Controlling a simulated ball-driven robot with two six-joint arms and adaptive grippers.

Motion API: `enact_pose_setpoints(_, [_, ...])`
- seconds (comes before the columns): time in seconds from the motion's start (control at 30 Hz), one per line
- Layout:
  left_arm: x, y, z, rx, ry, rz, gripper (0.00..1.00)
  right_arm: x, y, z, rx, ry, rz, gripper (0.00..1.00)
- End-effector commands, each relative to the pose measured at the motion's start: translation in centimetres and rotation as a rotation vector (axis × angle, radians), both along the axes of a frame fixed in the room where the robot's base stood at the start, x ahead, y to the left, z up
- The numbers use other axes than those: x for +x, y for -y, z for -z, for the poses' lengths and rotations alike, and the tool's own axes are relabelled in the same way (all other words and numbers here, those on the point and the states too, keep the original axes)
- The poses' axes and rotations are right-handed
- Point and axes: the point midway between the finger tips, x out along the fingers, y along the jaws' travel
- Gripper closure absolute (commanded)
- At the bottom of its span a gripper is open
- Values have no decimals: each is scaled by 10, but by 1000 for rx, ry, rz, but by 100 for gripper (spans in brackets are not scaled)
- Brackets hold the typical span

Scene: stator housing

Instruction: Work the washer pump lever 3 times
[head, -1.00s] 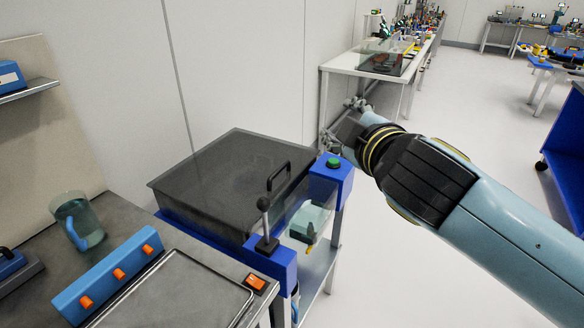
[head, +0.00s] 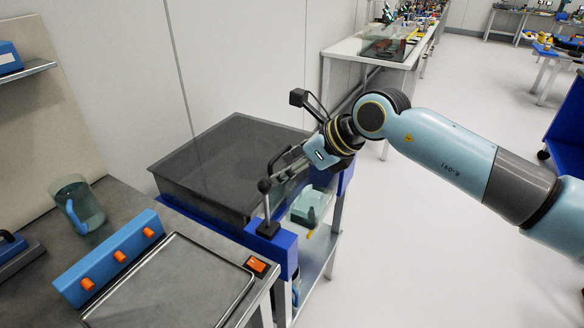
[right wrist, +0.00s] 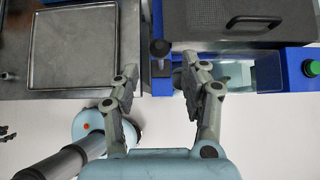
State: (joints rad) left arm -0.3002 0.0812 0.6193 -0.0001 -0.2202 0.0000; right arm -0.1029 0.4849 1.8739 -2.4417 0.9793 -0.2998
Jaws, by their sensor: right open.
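The pump lever (head: 265,188) is a grey rod with a black ball knob, standing upright from a black base on the blue front rail of the washer (head: 218,160). In the right wrist view the lever's dark knob (right wrist: 160,48) lies between and just beyond the fingertips. My right gripper (right wrist: 160,65) is open, with one finger on each side of the lever's line; I see no clear contact. In the head view my right gripper (head: 287,168) is just right of the knob, partly covering the washer's lid handle. My left gripper is not in view.
A green button (right wrist: 312,67) sits on the washer's blue post, hidden behind my arm in the head view. A metal tray (head: 175,290), a blue block with orange knobs (head: 108,258) and a clear jug (head: 78,205) stand on the left bench. Open floor lies right.

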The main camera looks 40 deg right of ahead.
Motion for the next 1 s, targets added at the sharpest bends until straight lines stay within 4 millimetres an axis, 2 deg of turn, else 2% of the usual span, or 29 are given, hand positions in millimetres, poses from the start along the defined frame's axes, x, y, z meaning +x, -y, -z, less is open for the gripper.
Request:
enact_pose_setpoints(0.1, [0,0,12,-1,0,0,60,7,-3,10,1,2,1,55])
enact_pose_setpoints(0.83, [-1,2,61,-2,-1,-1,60,45,-19,51,3,3,1,55])
enact_pose_setpoints(1.0, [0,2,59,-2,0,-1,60,46,-20,49,2,2,0,55])
